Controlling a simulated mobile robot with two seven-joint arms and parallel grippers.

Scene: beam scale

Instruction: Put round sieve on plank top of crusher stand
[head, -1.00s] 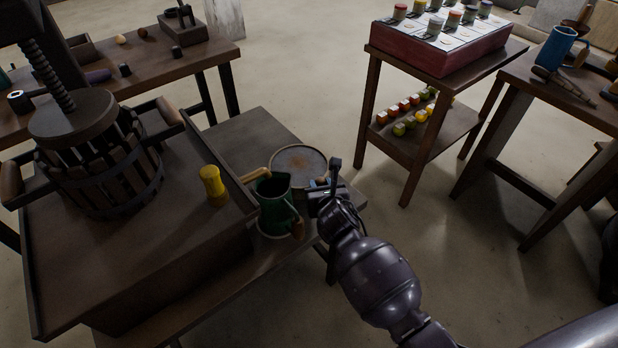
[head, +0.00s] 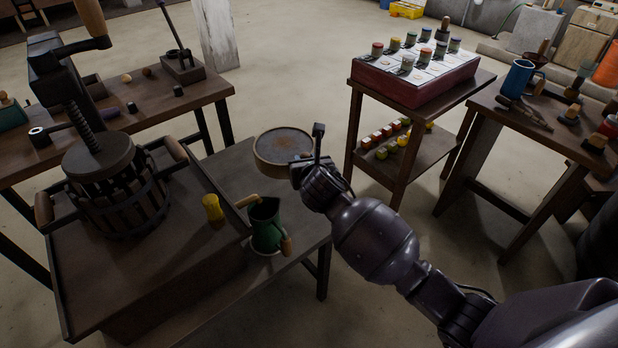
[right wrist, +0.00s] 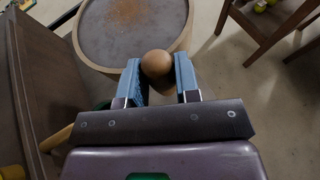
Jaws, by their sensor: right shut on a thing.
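The round sieve (head: 284,144) has a pale wooden rim and a grey mesh with a brownish patch. In the head view it is held above the far end of the bench. My right gripper (head: 312,166) is at its right edge. In the right wrist view the right gripper (right wrist: 162,78) is shut on the round wooden end of the sieve's handle, and the sieve (right wrist: 128,30) extends beyond the fingers. A dark wooden press with a screw and slatted basket (head: 118,190) stands at the left; I cannot tell whether it is the crusher stand. My left gripper is not in view.
A green jug (head: 266,228) stands on the bench below the sieve, with a yellow cylinder (head: 212,208) to its left. A side table with a red box (head: 415,82) of jars stands right of the sieve. Open floor lies between the bench and this table.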

